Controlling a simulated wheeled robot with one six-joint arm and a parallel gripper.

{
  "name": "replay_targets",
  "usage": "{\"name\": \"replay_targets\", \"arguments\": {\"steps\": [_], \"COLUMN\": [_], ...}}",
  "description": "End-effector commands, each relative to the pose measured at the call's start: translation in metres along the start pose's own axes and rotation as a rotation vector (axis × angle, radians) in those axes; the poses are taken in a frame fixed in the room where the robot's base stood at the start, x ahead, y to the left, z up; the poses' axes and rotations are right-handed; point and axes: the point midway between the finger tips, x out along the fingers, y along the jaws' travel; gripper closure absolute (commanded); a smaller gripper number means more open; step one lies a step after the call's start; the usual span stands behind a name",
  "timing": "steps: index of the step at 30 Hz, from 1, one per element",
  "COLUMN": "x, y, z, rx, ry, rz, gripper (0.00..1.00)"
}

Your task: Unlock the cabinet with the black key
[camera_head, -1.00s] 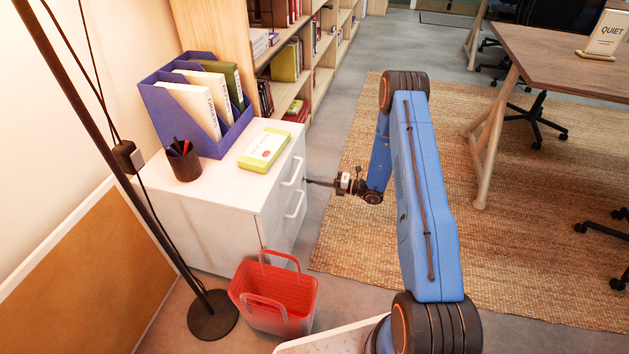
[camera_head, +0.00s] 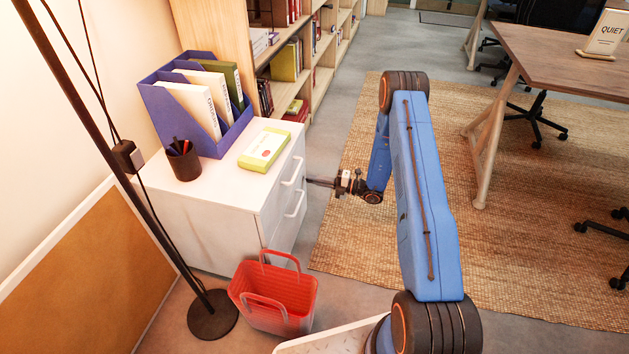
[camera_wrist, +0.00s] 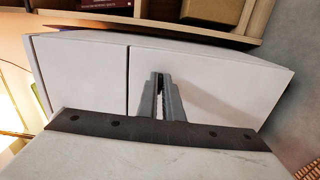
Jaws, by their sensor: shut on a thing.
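The white cabinet (camera_head: 225,207) stands against the left wall, with two drawers and pale bar handles on its front. In the wrist view its front face (camera_wrist: 215,85) fills the middle, lying sideways, with a seam between the panels. My gripper (camera_head: 311,181) reaches from the right to the upper part of the cabinet front. In the wrist view my gripper (camera_wrist: 160,78) is shut, its fingertips close to the face. Only a small dark bit of the black key (camera_wrist: 160,83) shows between the fingers. The lock is hidden behind the fingertips; I cannot tell how deep the key sits.
A blue file holder (camera_head: 215,143), a pen cup (camera_head: 184,163) and a yellow-green box (camera_head: 264,150) stand on the cabinet. A red basket (camera_head: 275,305) and a lamp base (camera_head: 213,314) are on the floor in front. A bookshelf (camera_head: 300,65) stands behind. A desk (camera_head: 560,60) is right.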

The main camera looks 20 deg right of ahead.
Motion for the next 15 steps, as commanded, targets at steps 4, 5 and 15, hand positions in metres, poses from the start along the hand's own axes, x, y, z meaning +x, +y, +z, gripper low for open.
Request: {"name": "replay_targets", "arguments": {"steps": [4, 5, 15], "x": [-0.0005, -0.0005, -0.002], "y": [-0.0004, -0.0004, -0.0001], "z": [0.0011, 0.001, 0.0006], "rx": [0.0, 0.0, -0.001], "ry": [-0.003, -0.003, -0.002], "rz": [-0.001, -0.001, 0.0], "gripper": [0.82, 0.75, 0.75]}}
